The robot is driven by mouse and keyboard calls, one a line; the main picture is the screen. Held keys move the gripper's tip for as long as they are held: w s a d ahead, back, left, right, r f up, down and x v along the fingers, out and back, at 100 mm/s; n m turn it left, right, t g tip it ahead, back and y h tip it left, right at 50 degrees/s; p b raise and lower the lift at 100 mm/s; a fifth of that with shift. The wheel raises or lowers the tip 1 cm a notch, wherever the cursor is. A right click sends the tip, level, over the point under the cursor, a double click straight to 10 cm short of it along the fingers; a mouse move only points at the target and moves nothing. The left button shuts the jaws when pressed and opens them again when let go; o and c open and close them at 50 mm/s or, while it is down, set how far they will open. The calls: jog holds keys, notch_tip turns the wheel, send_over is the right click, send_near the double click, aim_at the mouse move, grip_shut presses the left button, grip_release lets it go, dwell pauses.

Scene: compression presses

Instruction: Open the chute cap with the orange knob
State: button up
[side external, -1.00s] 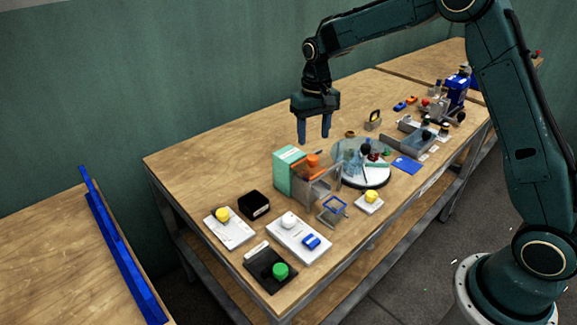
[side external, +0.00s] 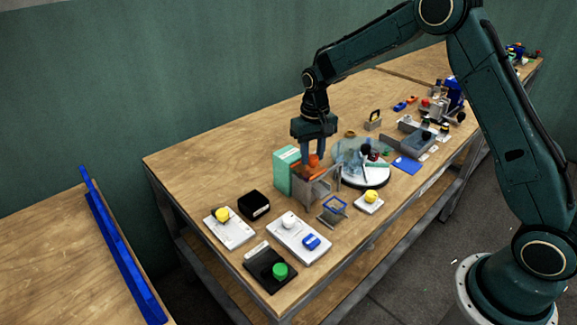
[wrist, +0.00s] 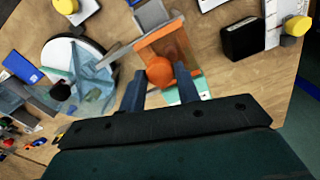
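The orange knob (wrist: 159,72) sits on an orange chute cap (wrist: 172,45) in the wrist view. The knob also shows in the side view (side external: 314,161), on top of a grey chute beside a mint-green box (side external: 285,171). My gripper (wrist: 160,95) is open, with one dark blue finger on each side of the knob. In the side view my gripper (side external: 319,160) points down right at the knob. A gap seems to remain between the fingers and the knob; I cannot tell whether either touches it. The cap lies flat over the chute, partly hidden by the fingers.
A round white turntable (side external: 372,180) with clear and dark items stands close to the right of the chute. A small blue-framed stand (side external: 333,209) is in front. Button boxes with yellow (side external: 222,214), white and green (side external: 280,270) knobs are front left. The back left table is bare.

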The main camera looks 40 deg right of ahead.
grip_shut()
jog(key=d, duration=0.6)
jog(key=shift+d, duration=0.15)
jog(key=o, duration=0.5)
grip_release()
jog(key=shift+r, duration=0.1)
notch_tip(320, 180, up, 14)
jog(key=shift+f, duration=0.15)
